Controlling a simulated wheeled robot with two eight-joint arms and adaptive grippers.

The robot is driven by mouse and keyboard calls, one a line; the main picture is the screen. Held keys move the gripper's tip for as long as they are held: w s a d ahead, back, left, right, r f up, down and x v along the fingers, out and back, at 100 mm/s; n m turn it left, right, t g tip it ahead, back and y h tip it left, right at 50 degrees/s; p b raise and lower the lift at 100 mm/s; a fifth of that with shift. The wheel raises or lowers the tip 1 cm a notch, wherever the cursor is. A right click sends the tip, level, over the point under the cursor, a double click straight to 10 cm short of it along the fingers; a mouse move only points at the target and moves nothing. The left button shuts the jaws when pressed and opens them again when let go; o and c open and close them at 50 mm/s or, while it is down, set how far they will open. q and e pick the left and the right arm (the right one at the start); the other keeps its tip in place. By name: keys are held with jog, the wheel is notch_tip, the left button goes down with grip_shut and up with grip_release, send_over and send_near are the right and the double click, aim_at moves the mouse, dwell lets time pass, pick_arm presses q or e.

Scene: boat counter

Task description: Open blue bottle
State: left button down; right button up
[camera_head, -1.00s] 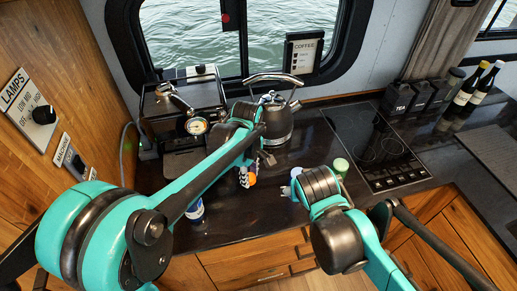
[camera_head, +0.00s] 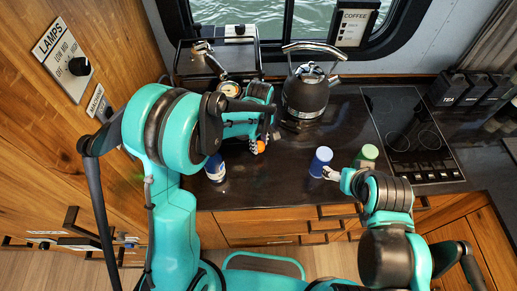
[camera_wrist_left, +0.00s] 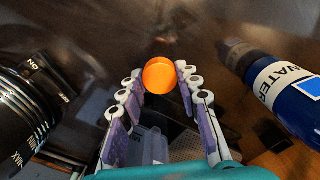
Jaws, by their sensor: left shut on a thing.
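A blue bottle (camera_head: 215,168) with a white label stands upright on the dark counter. It shows at the right of the left wrist view (camera_wrist_left: 283,91), with "WATER" on its label. My left gripper (camera_head: 259,142) is just right of the bottle and apart from it. It is shut on a round orange cap-like piece (camera_wrist_left: 160,75), also visible in the head view (camera_head: 261,147). My right gripper (camera_head: 331,172) is at a blue cup-like object (camera_head: 320,161); whether its fingers grip it is unclear. The bottle's top is dark and hard to make out.
A green-topped object (camera_head: 366,156) stands right of the blue cup-like object. A kettle (camera_head: 306,97) and a coffee machine (camera_head: 215,66) stand behind. A cooktop (camera_head: 408,135) lies right. The counter between bottle and blue object is mostly clear.

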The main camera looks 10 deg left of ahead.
pick_arm(q)
jog(key=shift+w+a+f, duration=0.2)
jog(key=shift+a+f, duration=0.1)
jog(key=shift+f, duration=0.1)
jog(key=shift+f+b, duration=0.35)
jog(key=shift+f, duration=1.45)
jog(key=c, duration=1.5)
grip_release()
jog(key=shift+f, duration=0.2)
jog(key=o, duration=0.4)
jog(key=shift+o, duration=0.2)
jog(key=shift+r, duration=0.1)
jog(key=shift+r, duration=0.1)
